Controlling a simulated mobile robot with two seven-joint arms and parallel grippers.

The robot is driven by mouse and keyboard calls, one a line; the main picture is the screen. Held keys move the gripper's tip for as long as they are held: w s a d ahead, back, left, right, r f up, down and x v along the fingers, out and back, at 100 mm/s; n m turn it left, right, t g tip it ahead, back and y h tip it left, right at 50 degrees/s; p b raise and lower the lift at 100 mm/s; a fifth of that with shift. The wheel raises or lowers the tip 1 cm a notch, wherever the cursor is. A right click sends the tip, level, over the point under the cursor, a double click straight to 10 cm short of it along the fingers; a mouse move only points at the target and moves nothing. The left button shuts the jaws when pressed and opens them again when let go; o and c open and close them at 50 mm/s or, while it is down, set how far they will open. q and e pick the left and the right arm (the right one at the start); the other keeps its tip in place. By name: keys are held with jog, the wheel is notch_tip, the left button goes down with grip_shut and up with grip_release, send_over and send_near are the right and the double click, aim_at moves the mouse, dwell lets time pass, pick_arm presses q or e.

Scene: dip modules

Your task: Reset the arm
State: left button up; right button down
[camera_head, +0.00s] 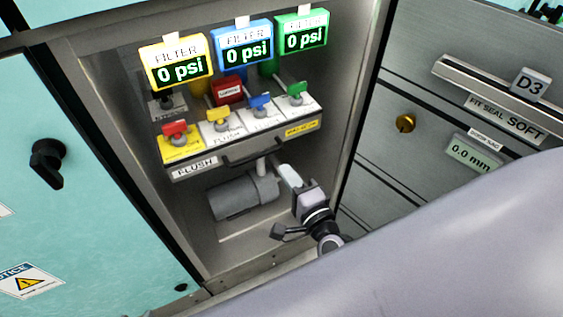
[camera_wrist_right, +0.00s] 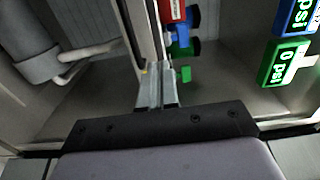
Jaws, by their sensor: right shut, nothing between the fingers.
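My right gripper (camera_head: 289,176) is in front of the open cabinet bay, just below the right end of the flush panel (camera_head: 194,168). Its fingers are shut with nothing between them. In the right wrist view the two fingers (camera_wrist_right: 157,84) lie together, near the edge of the panel; whether they touch it I cannot tell. A large grey part of my arm covers the lower right of the head view. My left gripper is not in view.
Yellow (camera_head: 177,62), blue (camera_head: 243,44) and green (camera_head: 301,33) filter displays read 0 psi. Several coloured valve handles, one red (camera_head: 175,128), sit on the panel. A grey cylinder (camera_head: 240,196) lies below. A teal door (camera_head: 95,190) is left, grey drawers (camera_head: 400,75) right.

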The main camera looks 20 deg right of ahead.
jog(key=shift+s, duration=0.45)
jog(key=s+r+n+g+y+p, duration=0.1)
jog(key=s+n+g+p, duration=0.6)
jog(key=s+n+p, duration=0.5)
jog(key=s+n, duration=0.2)
jog(key=n, duration=0.5)
jog(key=shift+r+n+g+y, duration=0.25)
jog(key=shift+n+g+y, duration=0.05)
jog(key=shift+n, duration=0.1)
